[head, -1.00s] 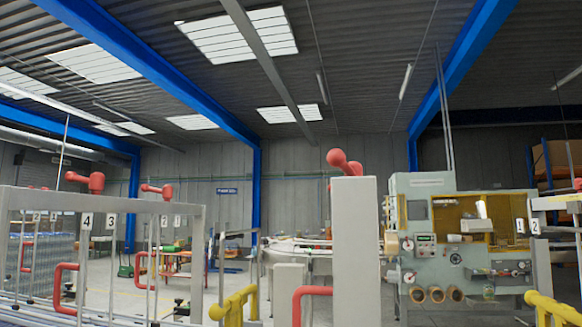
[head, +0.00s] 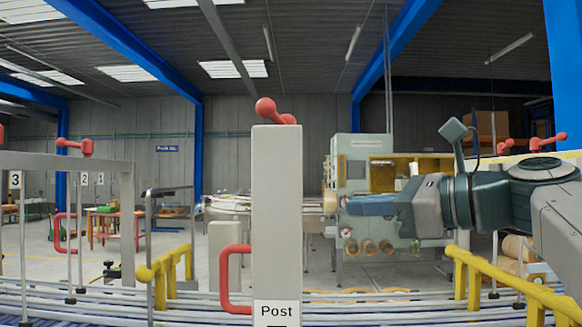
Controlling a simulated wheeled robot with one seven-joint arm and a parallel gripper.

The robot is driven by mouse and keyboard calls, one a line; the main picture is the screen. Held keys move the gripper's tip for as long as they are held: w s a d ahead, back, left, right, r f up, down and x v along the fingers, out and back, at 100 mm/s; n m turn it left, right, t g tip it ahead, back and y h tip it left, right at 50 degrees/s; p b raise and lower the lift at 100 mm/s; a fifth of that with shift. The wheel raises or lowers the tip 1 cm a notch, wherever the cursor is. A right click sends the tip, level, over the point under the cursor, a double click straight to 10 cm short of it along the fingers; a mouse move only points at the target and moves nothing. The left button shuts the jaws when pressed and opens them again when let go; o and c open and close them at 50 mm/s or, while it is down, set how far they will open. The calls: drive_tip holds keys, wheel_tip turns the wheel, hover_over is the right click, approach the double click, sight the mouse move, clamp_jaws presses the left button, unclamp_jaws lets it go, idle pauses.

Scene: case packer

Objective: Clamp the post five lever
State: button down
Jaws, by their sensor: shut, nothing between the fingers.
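A tall pale grey post (head: 277,215) stands upright near the middle of the head view. Its label reads "Post"; any number below is cut off by the frame's bottom edge. A red lever (head: 266,110) with a round knob sits on top of the post, the knob up and toward the left. A red loop handle (head: 227,280) is on the post's left side. My gripper (head: 350,206) reaches in from the right, its fingers pointing left toward the post. It is shut and empty, to the right of the post and lower than the lever, apart from both in the picture.
Yellow rails (head: 505,285) stand right of the post, and another yellow rail (head: 165,272) stands left. Grey pipes run along the bottom. A grey frame (head: 100,165) with more red levers and numbered tags is at left. A pale machine (head: 347,165) stands behind my gripper.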

drive_tip(key=s+d+r+m+y, duration=0.1)
drive_tip(key=s+r+m+y, duration=0.2)
drive_tip(key=r, duration=0.8)
drive_tip(key=n+y+p, duration=0.1)
drive_tip(key=p, duration=0.3)
approach(275, 109)
drive_tip(key=x, duration=0.5)
drive_tip(key=shift+w+a, duration=0.1)
drive_tip(key=shift+a, duration=0.05)
drive_tip(key=shift+x, duration=0.8)
drive_tip(key=shift+f, duration=0.1)
